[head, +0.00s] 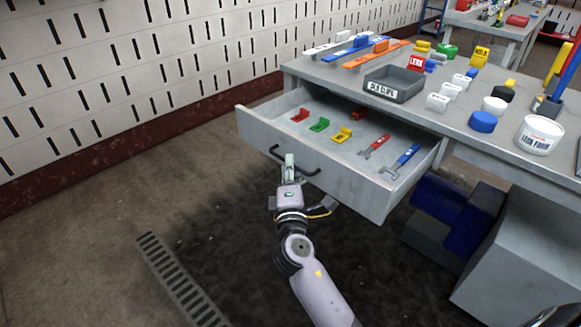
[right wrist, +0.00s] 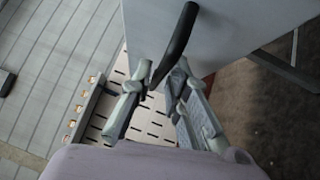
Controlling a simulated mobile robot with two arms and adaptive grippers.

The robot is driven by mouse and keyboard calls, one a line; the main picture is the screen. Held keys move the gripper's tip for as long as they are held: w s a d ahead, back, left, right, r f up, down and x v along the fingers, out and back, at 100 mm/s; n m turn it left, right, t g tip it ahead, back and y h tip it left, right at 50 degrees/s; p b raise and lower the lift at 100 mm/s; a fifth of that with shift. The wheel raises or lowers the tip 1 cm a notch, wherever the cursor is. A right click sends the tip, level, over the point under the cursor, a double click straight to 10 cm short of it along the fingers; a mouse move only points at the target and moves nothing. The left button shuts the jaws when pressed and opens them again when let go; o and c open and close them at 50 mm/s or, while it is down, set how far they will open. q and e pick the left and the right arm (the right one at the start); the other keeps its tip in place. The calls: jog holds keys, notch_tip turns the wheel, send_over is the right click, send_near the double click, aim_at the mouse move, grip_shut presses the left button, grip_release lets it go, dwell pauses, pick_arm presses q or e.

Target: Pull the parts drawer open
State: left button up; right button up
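The grey parts drawer (head: 325,166) stands well out from under the workbench, its inside showing. A red, a green and a yellow bracket and two wrench-like tools lie in it. A black bar handle (head: 309,174) is on its front; the handle also shows in the right wrist view (right wrist: 178,40). My right gripper (head: 289,160) is at the handle, in front of the drawer. In the right wrist view its fingers (right wrist: 158,80) close around the handle bar from both sides. My left gripper is not in view.
The workbench top (head: 420,105) holds a grey tray (head: 394,84), a white tub (head: 539,135), a blue cylinder (head: 483,122) and other small parts. A grey cabinet (head: 515,255) and a blue part stand below right. The floor left of the drawer is clear up to the slotted wall.

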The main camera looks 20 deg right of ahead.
jog(key=shift+s, duration=0.1)
jog(key=v, duration=1.2)
jog(key=shift+d, duration=0.1)
